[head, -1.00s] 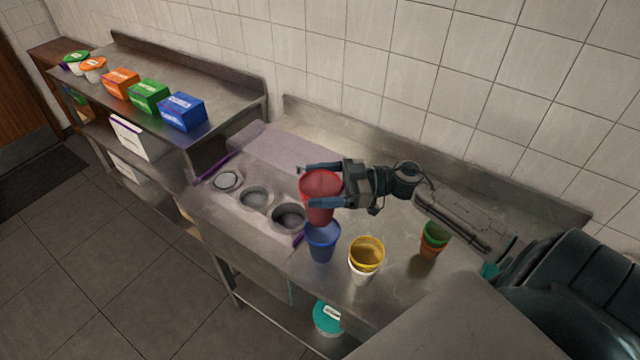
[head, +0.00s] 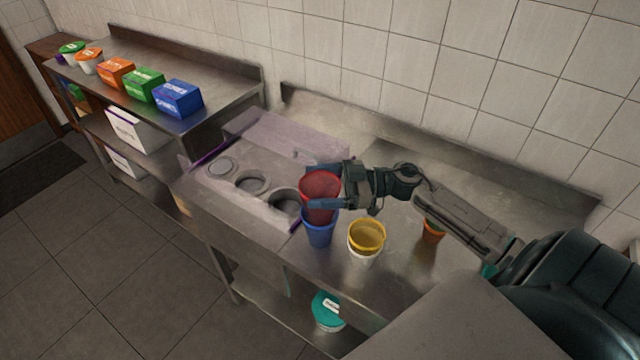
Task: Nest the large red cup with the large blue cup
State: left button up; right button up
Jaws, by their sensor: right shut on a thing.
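The large red cup (head: 320,186) is held between the fingers of my right gripper (head: 322,187), which is shut on it. The large blue cup (head: 319,231) stands upright on the steel counter directly below it in the picture. The lower end of the red cup overlaps the blue cup's rim, and it looks to be at or partly inside the mouth; the exact depth is hidden. My left gripper is not in view.
A yellow cup (head: 367,234) stacked in a white cup (head: 362,257) stands just right of the blue cup. An orange cup (head: 432,233) stands farther right, partly behind my right arm. Round wells (head: 251,182) lie left. Several boxes (head: 178,99) sit on the left shelf.

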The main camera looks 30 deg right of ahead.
notch_tip(320, 180, down, 3)
jog(key=shift+r+b, duration=0.2)
jog(key=shift+b, duration=0.75)
jog(key=shift+f+b, duration=0.8)
jog(key=shift+f, duration=0.55)
jog(key=o, duration=1.1)
jog(key=shift+r, duration=0.15)
notch_tip(320, 180, up, 9)
jog(key=p, duration=0.8)
jog(key=shift+p, duration=0.3)
